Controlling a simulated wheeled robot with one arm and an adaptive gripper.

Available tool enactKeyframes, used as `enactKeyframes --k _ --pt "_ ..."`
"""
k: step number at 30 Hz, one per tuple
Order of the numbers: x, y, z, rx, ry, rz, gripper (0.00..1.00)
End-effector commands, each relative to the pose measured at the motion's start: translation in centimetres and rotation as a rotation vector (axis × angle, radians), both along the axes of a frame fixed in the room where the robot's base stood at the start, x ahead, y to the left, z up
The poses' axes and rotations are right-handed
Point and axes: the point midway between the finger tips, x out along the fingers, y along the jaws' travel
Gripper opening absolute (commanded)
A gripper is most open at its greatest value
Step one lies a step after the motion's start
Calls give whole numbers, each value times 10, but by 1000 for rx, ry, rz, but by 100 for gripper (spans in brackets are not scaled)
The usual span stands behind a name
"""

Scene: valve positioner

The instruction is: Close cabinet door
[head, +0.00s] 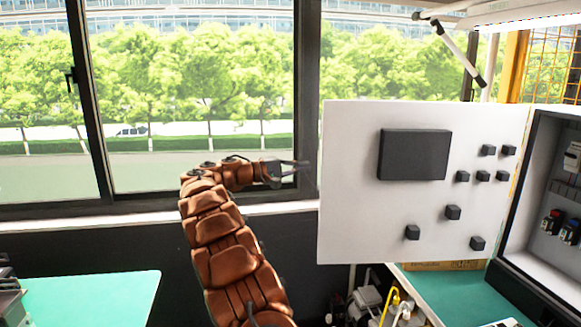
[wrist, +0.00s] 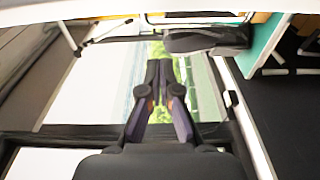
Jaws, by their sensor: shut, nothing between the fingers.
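The white cabinet door (head: 350,215) stands wide open at the right of the head view, with a large black box and several small black blocks on the side facing me. The cabinet (head: 545,160) is at the far right, its inside exposed. My gripper (head: 306,163) is shut and empty, just left of the door's free edge, at about the upper middle of its height. A small gap shows between fingertips and edge in the picture; I cannot tell the depth between them. In the wrist view, the fingers (wrist: 165,68) are together, and I cannot make out the door for sure.
Windows with a dark frame (head: 308,90) and a pale sill (head: 150,221) lie behind my arm. A green table (head: 95,295) is at the lower left. Another green tabletop (head: 455,295) lies below the cabinet, with cables and fittings (head: 400,305) beside it.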

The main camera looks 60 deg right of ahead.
Motion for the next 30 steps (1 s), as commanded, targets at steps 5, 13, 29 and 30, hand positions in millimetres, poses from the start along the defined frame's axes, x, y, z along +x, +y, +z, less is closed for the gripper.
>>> enactKeyframes --k 5,13,29,30 --pt "-21 -25 3 0 1 -3 0" --pt "-32 -15 1 1 3 2 0" --pt "-45 5 0 0 0 0 0" --pt "-45 5 0 -1 -1 0 0"
